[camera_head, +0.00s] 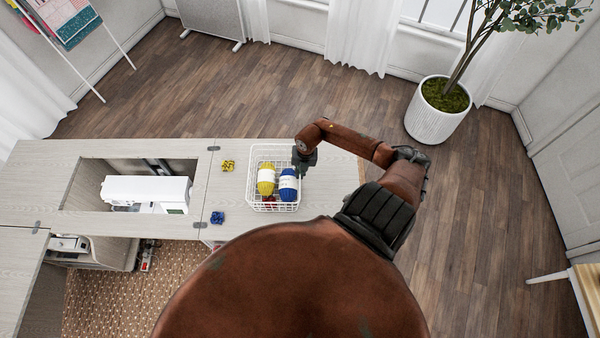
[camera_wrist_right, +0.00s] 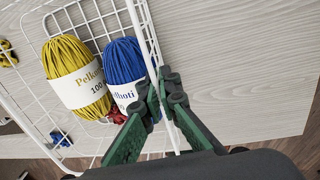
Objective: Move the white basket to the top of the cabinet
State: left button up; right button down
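The white wire basket (camera_head: 275,207) is over the right part of the pale wooden cabinet top (camera_head: 337,178). I cannot tell whether its base touches that surface. It holds a yellow yarn ball (camera_head: 266,178), a blue yarn ball (camera_head: 288,186) and something red (camera_head: 268,200). My right gripper (camera_head: 303,166) is at the basket's right side. In the right wrist view, its green fingers (camera_wrist_right: 164,92) close from both sides on the basket's wire rim (camera_wrist_right: 147,38), beside the blue ball. My left gripper is not in view.
A yellow bow-like item (camera_head: 228,166) and a blue one (camera_head: 217,217) lie left of the basket. A white sewing machine (camera_head: 147,192) sits in the cabinet's opening further left. A potted plant (camera_head: 437,115) stands on the floor at the back right.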

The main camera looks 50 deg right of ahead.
jog(key=shift+w+f, duration=0.1)
jog(key=c, duration=2.2)
grip_release()
jog(key=shift+o, duration=0.2)
jog(key=shift+r, duration=0.2)
notch_tip(320, 180, up, 12)
jog(key=s+b, duration=0.1)
jog(key=b, duration=0.1)
jog(key=shift+d+f, duration=0.15)
jog(key=shift+d, duration=0.2)
jog(key=shift+s, duration=0.15)
